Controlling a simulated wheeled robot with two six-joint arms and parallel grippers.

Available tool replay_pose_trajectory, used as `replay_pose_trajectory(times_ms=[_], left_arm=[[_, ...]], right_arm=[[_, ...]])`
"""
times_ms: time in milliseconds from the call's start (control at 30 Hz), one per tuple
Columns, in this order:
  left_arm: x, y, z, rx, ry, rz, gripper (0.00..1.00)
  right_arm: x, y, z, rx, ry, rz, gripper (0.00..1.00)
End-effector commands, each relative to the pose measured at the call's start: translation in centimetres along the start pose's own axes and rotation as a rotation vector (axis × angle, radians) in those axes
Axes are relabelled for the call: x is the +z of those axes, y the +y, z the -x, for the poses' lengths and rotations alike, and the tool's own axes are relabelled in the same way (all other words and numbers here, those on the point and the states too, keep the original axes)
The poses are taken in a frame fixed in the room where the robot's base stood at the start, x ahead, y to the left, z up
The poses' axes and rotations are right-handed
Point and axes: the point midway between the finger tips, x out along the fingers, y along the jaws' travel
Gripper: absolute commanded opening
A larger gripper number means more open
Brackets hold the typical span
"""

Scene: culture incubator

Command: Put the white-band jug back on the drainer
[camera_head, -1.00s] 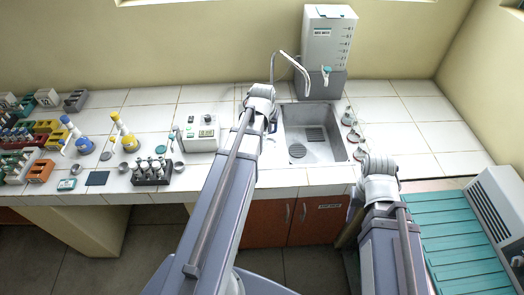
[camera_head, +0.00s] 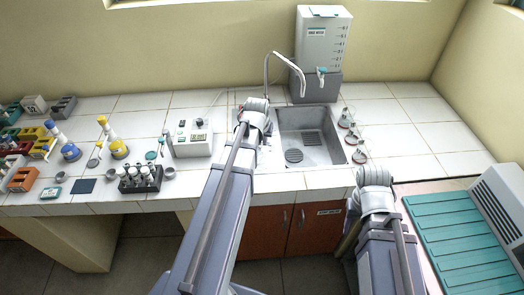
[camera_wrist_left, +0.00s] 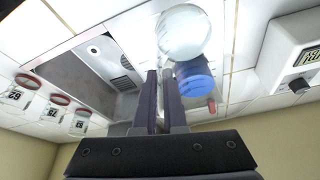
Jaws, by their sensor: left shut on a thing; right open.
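My left gripper (camera_wrist_left: 161,78) is shut with its fingers close together. At its tips in the left wrist view is a clear round glass vessel (camera_wrist_left: 184,32) with a blue part (camera_wrist_left: 196,82) beside the fingers. The part gripped is hidden, and I cannot make out a white band. In the head view my left gripper (camera_head: 254,116) is at the sink's left edge, its fingers hidden behind the wrist. My right gripper (camera_head: 374,178) is open in front of the counter, right of the sink, its fingers mostly hidden. A teal slatted surface (camera_head: 458,230) lies at right; I cannot tell whether it is the drainer.
The sink (camera_head: 335,150) has a curved tap (camera_head: 285,54) and a water dispenser (camera_head: 322,50) behind it. Small glass flasks (camera_head: 351,138) stand along its right rim. A white instrument (camera_head: 194,140) and a vial rack (camera_head: 139,180) are at left. Tiles at back right are clear.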

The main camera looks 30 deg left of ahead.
Motion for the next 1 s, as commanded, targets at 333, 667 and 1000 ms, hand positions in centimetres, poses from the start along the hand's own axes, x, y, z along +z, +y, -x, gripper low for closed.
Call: replay_pose_trajectory(times_ms=[333,667,1000], left_arm=[[1.3,0.0,-3.3,0.000,0.000,0.000,0.00],[1.3,0.0,-3.4,0.000,0.000,0.000,0.00],[1.4,0.0,-3.6,0.000,0.000,0.000,0.30]], right_arm=[[-0.2,-0.3,-3.5,0.000,0.000,-0.001,0.50],[-0.2,-0.3,-3.6,0.000,0.000,0.000,0.50],[-0.2,-0.4,-3.9,0.000,0.000,0.000,0.50]])
